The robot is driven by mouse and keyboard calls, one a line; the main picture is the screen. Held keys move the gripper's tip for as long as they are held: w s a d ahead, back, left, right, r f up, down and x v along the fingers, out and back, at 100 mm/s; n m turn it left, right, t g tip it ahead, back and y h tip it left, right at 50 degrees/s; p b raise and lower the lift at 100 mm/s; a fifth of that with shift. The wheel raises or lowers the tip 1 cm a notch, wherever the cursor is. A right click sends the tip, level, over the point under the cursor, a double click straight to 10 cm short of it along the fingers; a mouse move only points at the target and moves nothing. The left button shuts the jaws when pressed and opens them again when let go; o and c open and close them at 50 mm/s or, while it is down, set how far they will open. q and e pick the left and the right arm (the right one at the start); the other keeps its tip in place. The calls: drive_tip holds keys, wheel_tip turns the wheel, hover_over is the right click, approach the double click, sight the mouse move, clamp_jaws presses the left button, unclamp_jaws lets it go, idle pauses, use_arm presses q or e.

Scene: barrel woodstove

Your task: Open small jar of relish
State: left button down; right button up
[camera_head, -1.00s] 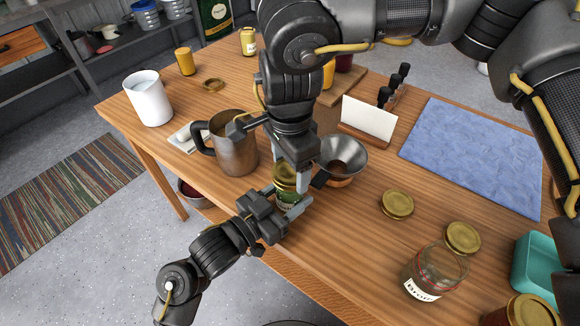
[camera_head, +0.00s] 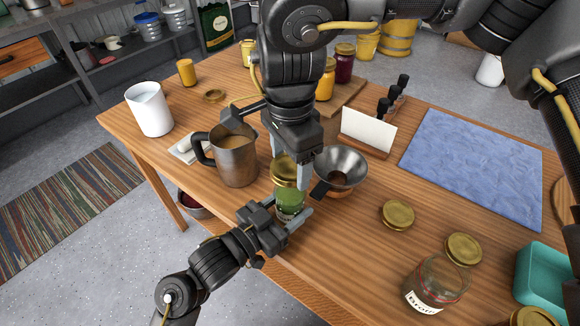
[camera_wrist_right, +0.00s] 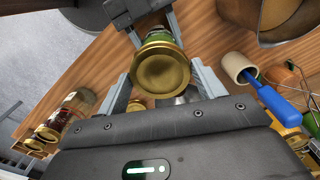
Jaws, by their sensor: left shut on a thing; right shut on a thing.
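The small relish jar (camera_head: 289,205) has a green body and a gold lid (camera_head: 286,170). It stands near the table's front edge. My left gripper (camera_head: 286,216) is shut around the jar's lower body from the front. My right gripper (camera_head: 290,172) points down from above and is shut on the lid. In the right wrist view the lid (camera_wrist_right: 161,70) lies between the right fingers, with the green jar (camera_wrist_right: 153,35) behind it. Whether the lid is apart from the jar's rim I cannot tell; the lid and fingers hide it.
A metal pitcher (camera_head: 236,160) stands left of the jar, and a funnel (camera_head: 342,165) close on its right.

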use_arm(q)
drive_tip(key=shift+c, duration=2.1)
unclamp_jaws()
drive_tip(key=shift+s+a, duration=0.1)
